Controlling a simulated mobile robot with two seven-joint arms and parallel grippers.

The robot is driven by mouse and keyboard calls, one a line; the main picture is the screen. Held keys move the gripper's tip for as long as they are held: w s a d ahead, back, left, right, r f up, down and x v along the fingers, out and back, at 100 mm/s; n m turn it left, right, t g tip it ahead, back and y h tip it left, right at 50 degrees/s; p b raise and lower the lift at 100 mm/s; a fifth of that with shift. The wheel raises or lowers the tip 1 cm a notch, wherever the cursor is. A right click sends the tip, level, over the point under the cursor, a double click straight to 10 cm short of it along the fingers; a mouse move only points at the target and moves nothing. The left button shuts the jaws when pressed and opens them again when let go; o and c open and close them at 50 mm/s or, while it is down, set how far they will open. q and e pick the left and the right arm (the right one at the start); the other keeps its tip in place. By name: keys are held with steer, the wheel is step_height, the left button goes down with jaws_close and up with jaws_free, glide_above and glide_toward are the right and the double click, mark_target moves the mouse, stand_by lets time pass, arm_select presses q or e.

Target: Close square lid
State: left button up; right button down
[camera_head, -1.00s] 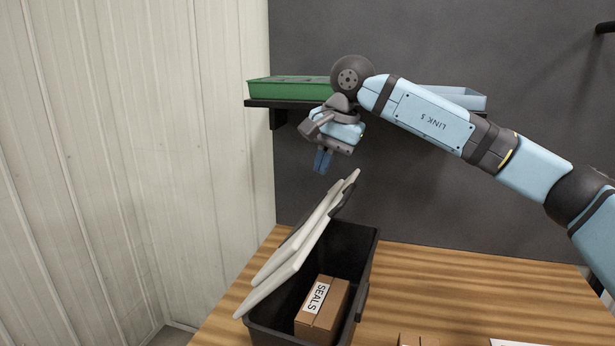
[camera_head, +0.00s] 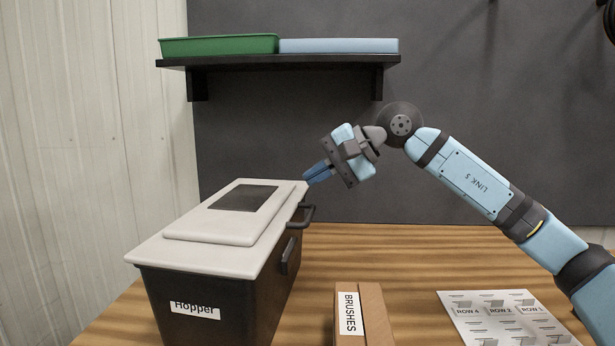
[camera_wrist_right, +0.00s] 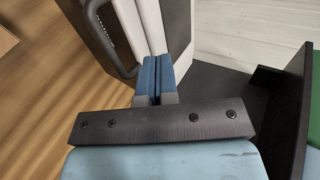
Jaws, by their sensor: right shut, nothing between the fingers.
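The square lid (camera_head: 215,228) is off-white with a dark square panel, and it lies flat across the top of the black hopper box (camera_head: 215,300), which bears a "Hopper" label. No gap shows between lid and box in the head view. My right gripper (camera_head: 318,172) is shut and empty, its blue fingertips at the lid's far right corner. In the right wrist view the blue fingers (camera_wrist_right: 157,75) are shut together close to the lid's edge (camera_wrist_right: 150,25); whether they touch it I cannot tell. The box's inside is hidden. My left gripper is not in view.
A cardboard box labelled "BRUSHES" (camera_head: 362,315) and a sheet with row labels (camera_head: 503,318) lie on the wooden table (camera_head: 400,255). A wall shelf (camera_head: 285,62) holds a green tray (camera_head: 218,46) and a light blue tray (camera_head: 340,46). A black handle (camera_head: 302,217) sticks out from the hopper's right side.

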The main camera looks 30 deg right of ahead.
arm_select(q)
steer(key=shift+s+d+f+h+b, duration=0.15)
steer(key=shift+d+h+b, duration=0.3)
steer(key=shift+b, duration=0.45)
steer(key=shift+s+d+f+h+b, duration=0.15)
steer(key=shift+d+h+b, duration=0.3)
steer(key=shift+b, duration=0.45)
arm_select(e)
step_height(320, 180, down, 6)
steer(key=d, duration=0.1)
steer(key=shift+s, duration=0.4)
arm_select(q)
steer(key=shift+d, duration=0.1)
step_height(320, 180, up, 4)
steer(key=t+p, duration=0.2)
steer(key=p, duration=0.1)
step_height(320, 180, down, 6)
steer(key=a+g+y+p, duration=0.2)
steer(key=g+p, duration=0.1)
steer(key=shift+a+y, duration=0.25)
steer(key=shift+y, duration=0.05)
arm_select(e)
step_height(320, 180, up, 20)
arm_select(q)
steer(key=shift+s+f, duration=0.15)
